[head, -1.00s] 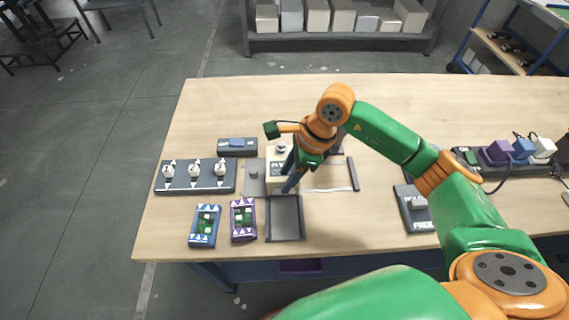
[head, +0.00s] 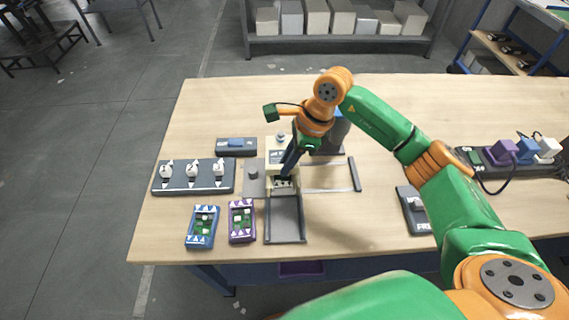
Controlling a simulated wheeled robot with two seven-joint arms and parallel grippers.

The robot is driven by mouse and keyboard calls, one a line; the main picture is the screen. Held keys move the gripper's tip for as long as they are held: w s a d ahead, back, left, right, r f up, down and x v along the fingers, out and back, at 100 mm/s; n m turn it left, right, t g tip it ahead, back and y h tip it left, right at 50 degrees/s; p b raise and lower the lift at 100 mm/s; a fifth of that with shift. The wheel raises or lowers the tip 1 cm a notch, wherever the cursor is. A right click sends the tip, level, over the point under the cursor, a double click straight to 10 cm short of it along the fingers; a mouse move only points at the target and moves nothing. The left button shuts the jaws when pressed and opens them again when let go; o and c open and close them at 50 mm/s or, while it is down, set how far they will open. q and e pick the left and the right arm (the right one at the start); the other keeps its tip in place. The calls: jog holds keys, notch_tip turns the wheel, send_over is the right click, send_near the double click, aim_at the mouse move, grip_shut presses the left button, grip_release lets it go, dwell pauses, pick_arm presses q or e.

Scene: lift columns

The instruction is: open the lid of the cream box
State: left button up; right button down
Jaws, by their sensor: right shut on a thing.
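The cream box (head: 269,180) stands on the table just left of centre, behind a shallow dark tray. Its lid (head: 276,156) is tilted up at the front, and part of the inside with small light and dark parts shows below it. My right gripper (head: 284,174) comes down over the box from the right and is shut on the front edge of the lid. Its fingertips are small and partly hidden against the box. My left gripper is not in view.
The grey tray (head: 285,238) lies in front of the box. A purple-framed device (head: 242,236), a blue-framed device (head: 201,241) and a panel with white switches (head: 160,187) are to the left. A power strip (head: 477,171) is at the right. The back of the table is clear.

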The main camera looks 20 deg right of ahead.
aim_at(281, 151)
jog(key=shift+w+d+b, duration=0.25)
jog(key=shift+w+b, duration=0.15)
jog(key=shift+w, duration=0.5)
jog(key=shift+w+d+b, duration=0.25)
jog(key=shift+w+b, duration=0.1)
jog(key=shift+w, duration=0.5)
jog(key=shift+w+d, duration=0.15)
jog(key=shift+w, duration=0.4)
jog(key=shift+w+d, duration=0.15)
jog(key=shift+w, duration=0.35)
jog(key=c, duration=0.8)
grip_release()
jog(key=shift+c, duration=0.2)
jog(key=shift+r, duration=0.1)
notch_tip(281, 151, up, 6)
jog(key=p, duration=0.4)
